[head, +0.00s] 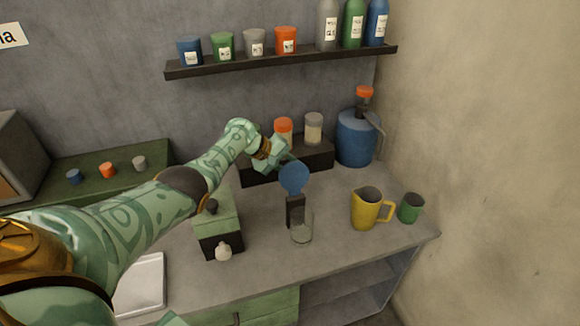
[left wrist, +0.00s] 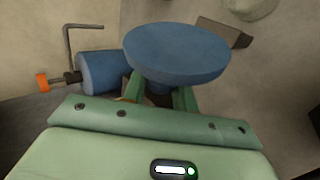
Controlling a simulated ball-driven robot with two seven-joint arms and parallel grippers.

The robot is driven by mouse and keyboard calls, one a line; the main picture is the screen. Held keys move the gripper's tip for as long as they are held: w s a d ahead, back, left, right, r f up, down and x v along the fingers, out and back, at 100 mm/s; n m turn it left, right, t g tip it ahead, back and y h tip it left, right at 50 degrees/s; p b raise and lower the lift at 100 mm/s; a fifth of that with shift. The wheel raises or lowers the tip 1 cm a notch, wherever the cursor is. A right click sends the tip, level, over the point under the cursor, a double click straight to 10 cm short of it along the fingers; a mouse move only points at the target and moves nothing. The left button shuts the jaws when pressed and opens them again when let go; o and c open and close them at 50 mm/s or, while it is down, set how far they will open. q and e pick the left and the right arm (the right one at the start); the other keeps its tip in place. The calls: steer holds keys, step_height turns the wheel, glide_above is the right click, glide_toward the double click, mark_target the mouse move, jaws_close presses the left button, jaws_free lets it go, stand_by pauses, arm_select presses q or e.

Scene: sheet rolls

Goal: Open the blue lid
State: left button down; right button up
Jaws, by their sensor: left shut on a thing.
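The blue lid (head: 293,178) is a round disc that stands tilted up above a narrow dark stand (head: 295,212) on the counter. A clear glass jar (head: 302,230) stands in front of the stand. My left gripper (head: 285,157) reaches in from the left to the upper edge of the lid. In the left wrist view the blue lid (left wrist: 177,52) lies across the tips of my green fingers (left wrist: 160,92), and the gripper is shut on it. The lid hides the fingertips there. My right gripper does not show.
A blue jug (head: 356,138) with an orange cap stands behind to the right. A yellow mug (head: 366,208) and a green mug (head: 410,208) stand to the right. A green-topped box (head: 217,228) sits left, below my arm. A wall shelf (head: 285,62) holds cups and bottles.

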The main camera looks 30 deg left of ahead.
arm_select(q)
steer(key=shift+s+f, duration=0.2)
steer(key=shift+f, duration=0.1)
steer(key=c, duration=1.4)
jaws_free()
steer(key=shift+o, duration=1.4)
steer(key=shift+w+a, duration=0.1)
steer(key=shift+w, duration=0.1)
steer(key=shift+r, duration=0.1)
steer(key=shift+s+a+r+p, duration=0.1)
steer(key=shift+s+r+p, duration=0.1)
steer(key=shift+r+p, duration=0.1)
steer(key=p+v, duration=0.7)
steer(key=v, duration=0.8)
steer(key=shift+a, duration=0.2)
